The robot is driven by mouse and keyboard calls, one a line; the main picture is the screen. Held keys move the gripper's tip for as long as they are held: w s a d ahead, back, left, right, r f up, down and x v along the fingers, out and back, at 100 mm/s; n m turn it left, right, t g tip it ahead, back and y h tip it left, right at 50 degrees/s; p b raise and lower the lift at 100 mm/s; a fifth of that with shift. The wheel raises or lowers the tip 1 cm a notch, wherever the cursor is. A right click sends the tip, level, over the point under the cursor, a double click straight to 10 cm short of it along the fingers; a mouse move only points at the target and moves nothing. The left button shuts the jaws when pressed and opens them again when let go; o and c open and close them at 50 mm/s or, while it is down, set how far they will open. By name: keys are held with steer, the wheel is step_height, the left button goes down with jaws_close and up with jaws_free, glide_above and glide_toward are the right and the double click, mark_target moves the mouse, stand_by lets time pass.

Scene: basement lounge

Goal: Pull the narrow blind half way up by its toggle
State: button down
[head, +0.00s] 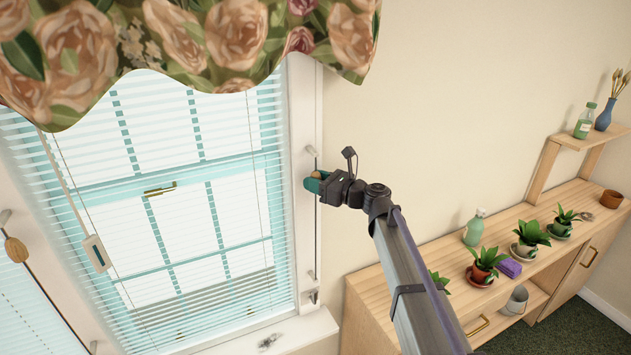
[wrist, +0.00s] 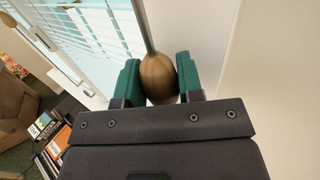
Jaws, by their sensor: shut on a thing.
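My gripper (head: 317,181), with green fingers, is shut on a brown wooden toggle at the right side of the window frame. In the wrist view the acorn-shaped toggle (wrist: 158,78) sits between both fingers (wrist: 158,88), with its cord running up from the top. In the head view the fingers mostly hide the toggle. A white slatted blind (head: 165,215) hangs to the left of my gripper and covers the window down to near the sill. Another wooden toggle (head: 16,249) hangs at the far left, beside a second slatted blind (head: 25,315).
A floral valance (head: 190,45) hangs over the window top. Small metal fittings (head: 312,275) are on the right frame. A wooden cabinet (head: 400,290) with potted plants (head: 485,262) stands right, below my arm.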

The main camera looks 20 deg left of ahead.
step_height(320, 180, down, 16)
steer(key=b, duration=1.5)
steer(key=shift+f, duration=0.2)
steer(key=shift+r, duration=0.1)
steer(key=c, duration=0.7)
jaws_free()
steer(key=shift+c, duration=0.2)
steer(key=shift+d, duration=0.1)
steer(key=v, duration=1)
steer(key=shift+d, duration=0.35)
